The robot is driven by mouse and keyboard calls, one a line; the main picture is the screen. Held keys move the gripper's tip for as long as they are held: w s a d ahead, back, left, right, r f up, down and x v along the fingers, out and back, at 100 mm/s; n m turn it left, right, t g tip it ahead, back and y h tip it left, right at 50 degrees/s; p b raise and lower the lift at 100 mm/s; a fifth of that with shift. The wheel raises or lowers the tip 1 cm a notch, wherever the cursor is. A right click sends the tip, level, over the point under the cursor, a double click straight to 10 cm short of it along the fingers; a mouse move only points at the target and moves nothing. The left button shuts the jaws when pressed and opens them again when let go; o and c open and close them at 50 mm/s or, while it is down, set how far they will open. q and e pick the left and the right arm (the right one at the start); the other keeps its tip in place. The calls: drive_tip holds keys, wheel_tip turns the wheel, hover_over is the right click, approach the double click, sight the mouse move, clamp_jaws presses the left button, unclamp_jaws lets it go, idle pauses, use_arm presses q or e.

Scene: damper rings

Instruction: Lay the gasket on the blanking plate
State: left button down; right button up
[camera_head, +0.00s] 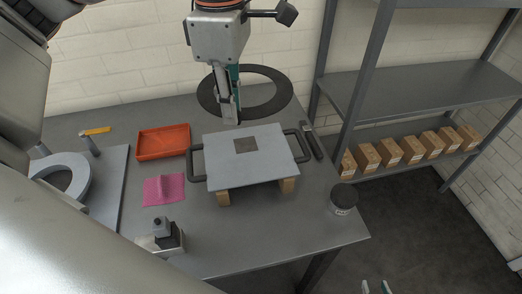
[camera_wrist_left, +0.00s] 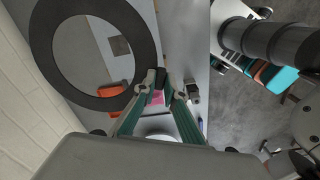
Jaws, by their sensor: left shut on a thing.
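The gasket, a thin flat black ring (camera_head: 208,95), is held roughly level near the back wall. My left gripper (camera_head: 230,112), fingers pointing down, is shut on the ring's near edge. In the left wrist view, the fingertips (camera_wrist_left: 160,82) pinch the rim of the ring (camera_wrist_left: 50,45); a dark square and something orange show through its hole. The blanking plate (camera_head: 225,170) is a pale grey slab with side handles and a dark square patch, raised on wooden blocks in front of the ring. My right gripper (camera_head: 375,287) shows only its spread fingertips at the bottom edge.
Left of the plate are an orange tray (camera_head: 164,142), a pink cloth (camera_head: 164,189) and a pale thick ring (camera_head: 76,170). A small block fixture (camera_head: 168,236) stands in front. A dark jar (camera_head: 343,198) is at the right corner. Shelves (camera_head: 410,90) with several boxes stand right.

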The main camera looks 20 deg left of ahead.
sight(240, 184)
use_arm(q)
wheel_tip(240, 184, down, 20)
drive_tip(key=shift+s+r+p, duration=0.1)
drive_tip(key=shift+p, duration=0.25)
drive_tip(key=c, duration=2.4)
unclamp_jaws()
drive_tip(key=o, duration=0.3)
wheel_tip(240, 184, up, 12)
drive_tip(key=b, duration=0.1)
